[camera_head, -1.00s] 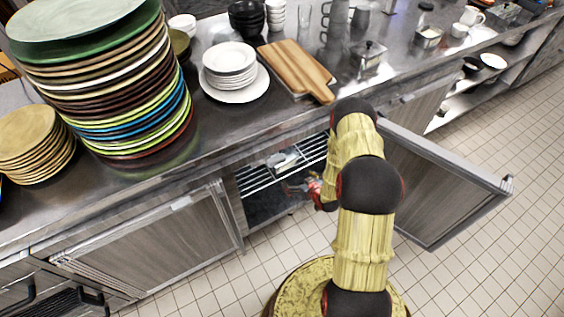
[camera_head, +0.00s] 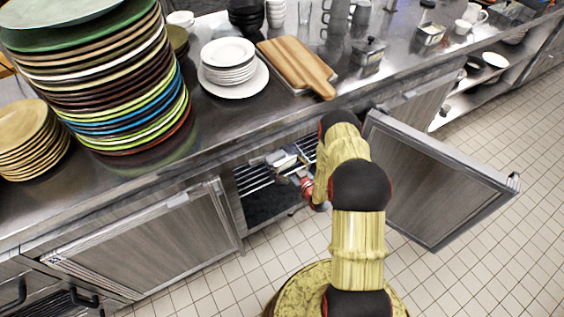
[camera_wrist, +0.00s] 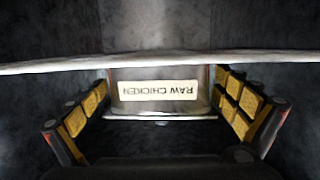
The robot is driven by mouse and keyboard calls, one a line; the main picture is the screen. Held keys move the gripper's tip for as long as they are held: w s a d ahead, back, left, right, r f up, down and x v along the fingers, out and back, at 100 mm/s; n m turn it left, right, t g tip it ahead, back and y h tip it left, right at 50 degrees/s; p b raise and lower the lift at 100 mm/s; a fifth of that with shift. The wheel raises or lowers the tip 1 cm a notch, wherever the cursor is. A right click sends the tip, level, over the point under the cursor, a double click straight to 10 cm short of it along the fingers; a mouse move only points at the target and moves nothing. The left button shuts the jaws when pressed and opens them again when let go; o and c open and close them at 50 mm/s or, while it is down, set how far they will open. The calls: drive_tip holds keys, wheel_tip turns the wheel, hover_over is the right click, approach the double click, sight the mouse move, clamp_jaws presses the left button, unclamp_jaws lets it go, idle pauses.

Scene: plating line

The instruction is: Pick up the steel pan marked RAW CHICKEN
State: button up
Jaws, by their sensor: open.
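The steel pan (camera_head: 284,158) sits on the wire rack inside the open cabinet under the counter. In the wrist view the pan (camera_wrist: 204,75) faces me, with a pale RAW CHICKEN label that reads upside down. My gripper (camera_wrist: 166,104) is open, with one padded finger on each side of the pan's front. No closed grip on the pan shows, and I cannot tell whether either finger touches it. In the head view my gripper (camera_head: 302,178) is at the pan's near side, partly hidden by my arm.
The cabinet door (camera_head: 440,185) stands open to the right of my arm. The wire rack (camera_head: 254,178) has free room left of the pan. A pale bar (camera_wrist: 60,64) crosses the wrist view. The counter above holds plate stacks (camera_head: 228,62) and a cutting board (camera_head: 295,68).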

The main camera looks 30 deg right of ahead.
drive_tip(key=shift+w+f, duration=0.2)
drive_tip(key=shift+w, duration=0.5)
drive_tip(key=shift+r, duration=0.1)
drive_tip(key=shift+c, duration=0.7)
drive_tip(key=c, duration=1.1)
